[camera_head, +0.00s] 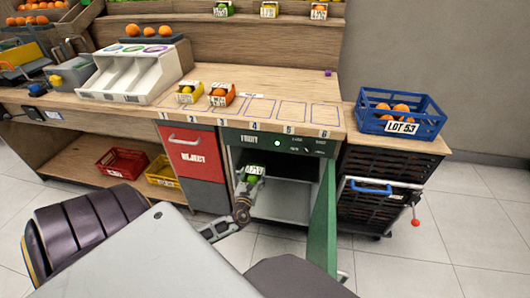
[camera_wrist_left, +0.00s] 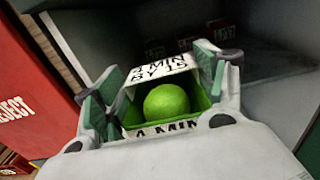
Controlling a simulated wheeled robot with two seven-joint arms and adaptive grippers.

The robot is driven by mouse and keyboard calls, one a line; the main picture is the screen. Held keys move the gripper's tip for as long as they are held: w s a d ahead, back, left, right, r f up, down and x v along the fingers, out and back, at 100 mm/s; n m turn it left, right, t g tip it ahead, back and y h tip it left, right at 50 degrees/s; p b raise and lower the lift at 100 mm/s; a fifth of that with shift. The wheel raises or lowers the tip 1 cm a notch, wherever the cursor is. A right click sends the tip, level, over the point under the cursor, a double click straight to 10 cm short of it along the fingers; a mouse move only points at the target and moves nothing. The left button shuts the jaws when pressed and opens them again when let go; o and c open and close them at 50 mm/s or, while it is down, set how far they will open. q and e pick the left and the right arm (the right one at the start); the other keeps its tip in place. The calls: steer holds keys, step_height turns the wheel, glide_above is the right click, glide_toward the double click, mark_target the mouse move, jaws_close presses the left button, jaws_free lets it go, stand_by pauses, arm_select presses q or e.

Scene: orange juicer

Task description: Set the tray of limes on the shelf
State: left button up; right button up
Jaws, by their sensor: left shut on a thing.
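The green tray of limes (camera_head: 255,169) is at the open front of the cabinet (camera_head: 245,138) under the counter. In the left wrist view the tray (camera_wrist_left: 162,68) carries a white label, and one round lime (camera_wrist_left: 166,104) shows in it. My left gripper (camera_head: 250,178) is shut on the tray, with one finger on each side of it in the left wrist view (camera_wrist_left: 155,95). A grey shelf surface (camera_head: 295,187) shows inside the cabinet, partly hidden by the tray and gripper. I cannot tell whether the tray touches it. My right gripper is not in view.
The green cabinet door (camera_head: 323,220) stands open on the right of the opening. A red reject bin (camera_head: 190,150) is just left. A rack (camera_head: 380,190) with a blue crate (camera_head: 400,116) on top stands right. Small trays of fruit (camera_head: 220,95) sit on the counter.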

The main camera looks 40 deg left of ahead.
arm_select(q)
steer(key=b+x, duration=0.3)
steer(key=x, duration=1.3)
steer(key=shift+b, duration=0.3)
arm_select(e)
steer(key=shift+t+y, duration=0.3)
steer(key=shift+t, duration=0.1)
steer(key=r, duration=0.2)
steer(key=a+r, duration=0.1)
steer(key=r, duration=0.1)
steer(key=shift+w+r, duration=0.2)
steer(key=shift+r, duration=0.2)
arm_select(q)
steer(key=shift+f, duration=0.15)
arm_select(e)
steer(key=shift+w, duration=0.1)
